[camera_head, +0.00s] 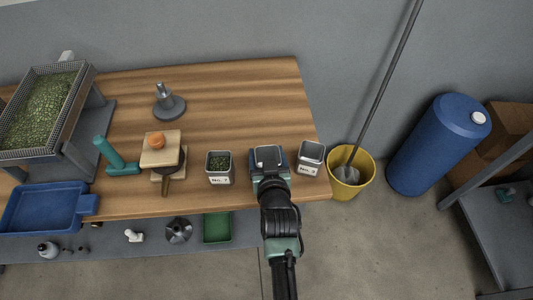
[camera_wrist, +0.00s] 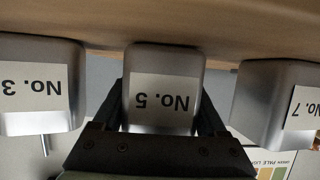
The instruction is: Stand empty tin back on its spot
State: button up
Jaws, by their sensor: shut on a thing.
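My gripper (camera_head: 268,168) is shut on the square metal tin No. 5 (camera_head: 267,154), with a finger on each side of it. In the wrist view the tin No. 5 (camera_wrist: 163,88) sits between my fingers (camera_wrist: 165,105), its label upside down in the picture. From the head its top looks grey, with no green beans showing. It is upright at the front of the wooden bench (camera_head: 235,110). Whether its base touches the bench is unclear.
Tin No. 7 (camera_head: 219,167), holding green beans, stands to the left. Tin No. 3 (camera_wrist: 38,85) stands on the other side; from the head this right-hand tin (camera_head: 311,157) looks empty. A yellow bucket (camera_head: 351,174) is beyond the bench's right end. Bench behind is clear.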

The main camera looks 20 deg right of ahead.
jog(key=o, duration=1.5)
jog(key=shift+f, duration=0.1)
jog(key=shift+s+r, duration=0.2)
jog(key=shift+r, duration=0.05)
jog(key=p+v, duration=0.1)
jog(key=v, duration=1)
jog(key=shift+s+a, duration=0.2)
jog(key=shift+s, duration=0.1)
